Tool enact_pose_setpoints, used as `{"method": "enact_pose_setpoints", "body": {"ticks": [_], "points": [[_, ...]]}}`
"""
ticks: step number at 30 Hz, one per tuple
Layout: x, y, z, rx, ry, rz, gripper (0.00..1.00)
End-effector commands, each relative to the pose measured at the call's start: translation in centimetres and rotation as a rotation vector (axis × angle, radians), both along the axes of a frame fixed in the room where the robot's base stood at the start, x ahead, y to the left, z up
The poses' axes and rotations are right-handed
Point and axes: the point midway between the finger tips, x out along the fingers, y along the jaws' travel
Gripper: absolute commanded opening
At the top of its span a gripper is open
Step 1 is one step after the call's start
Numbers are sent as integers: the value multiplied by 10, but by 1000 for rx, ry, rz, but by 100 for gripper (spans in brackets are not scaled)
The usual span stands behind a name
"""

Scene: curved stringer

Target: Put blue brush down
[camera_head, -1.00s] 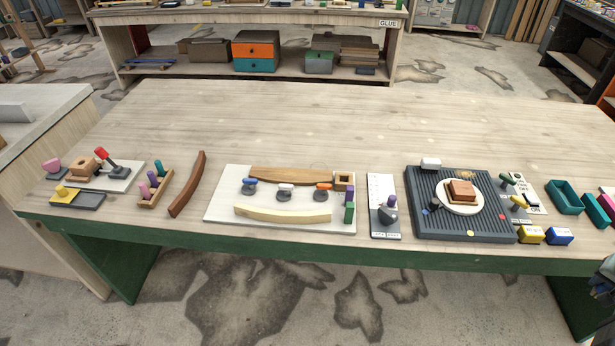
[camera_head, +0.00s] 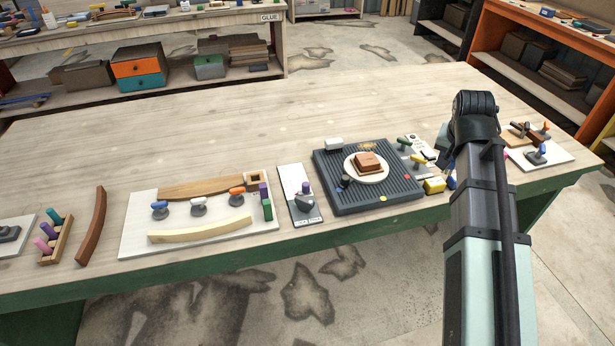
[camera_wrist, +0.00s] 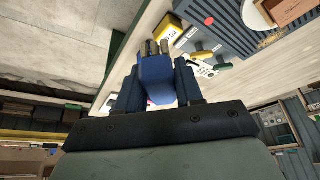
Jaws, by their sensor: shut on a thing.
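The blue brush (camera_wrist: 156,72) is between the two dark fingers of my gripper (camera_wrist: 157,86) in the wrist view. Its blue body fills the gap, and short brown tips show at its far end. My gripper is shut on it. The brush appears over or near the front edge of the workbench (camera_head: 300,115); I cannot tell whether it touches the top. In the head view my arm hides most of the gripper and the brush.
A yellow block (camera_head: 435,186) lies by the front edge, close to my gripper; it also shows in the wrist view (camera_wrist: 172,27). A dark ribbed mat (camera_head: 327,170) with a white plate (camera_head: 352,174) is to the left. The bench's back half is clear.

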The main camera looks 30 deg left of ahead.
Motion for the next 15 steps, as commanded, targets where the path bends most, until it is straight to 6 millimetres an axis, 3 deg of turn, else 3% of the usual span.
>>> {"method": "enact_pose_setpoints", "body": {"ticks": [1, 15], "points": [[-3, 18, 1, 0, 0, 27, 8], [-48, 159, -5, 0, 0, 248, 8]]}}
